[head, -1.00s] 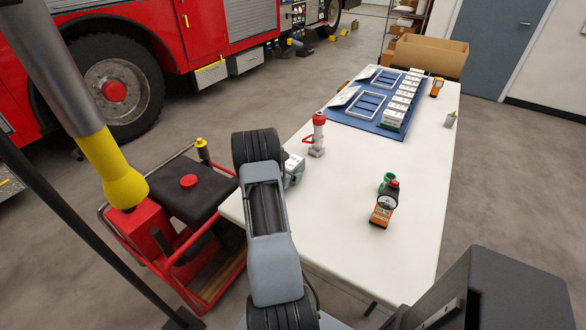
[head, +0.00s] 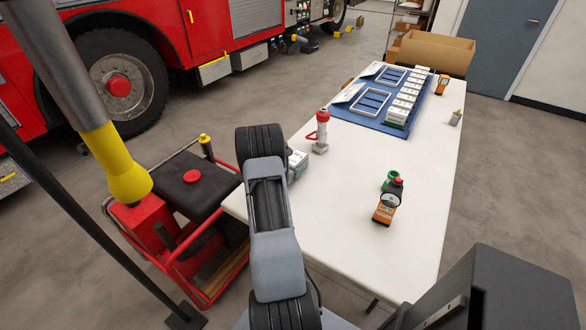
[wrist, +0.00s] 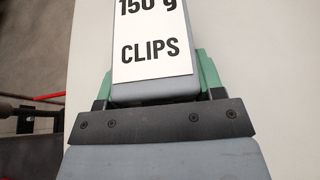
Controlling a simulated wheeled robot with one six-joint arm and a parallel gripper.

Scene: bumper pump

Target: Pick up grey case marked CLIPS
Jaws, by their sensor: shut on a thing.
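The grey case marked CLIPS (wrist: 153,93) fills the upper middle of the wrist view. Its white label reads "150 g" and "CLIPS". My gripper (wrist: 155,92) is shut on it, with a green finger against each side of the case. In the head view the case (head: 298,164) shows only in part at the table's left edge, behind my arm. My fingertips are hidden there. I cannot tell whether the case touches the table.
The white table (head: 420,215) carries an orange meter (head: 386,208), a green roll (head: 391,179), a red-and-white pump-like device (head: 320,132) and a blue mat (head: 372,115) with white boxes and frames. A red-framed cart (head: 190,235) stands close at left.

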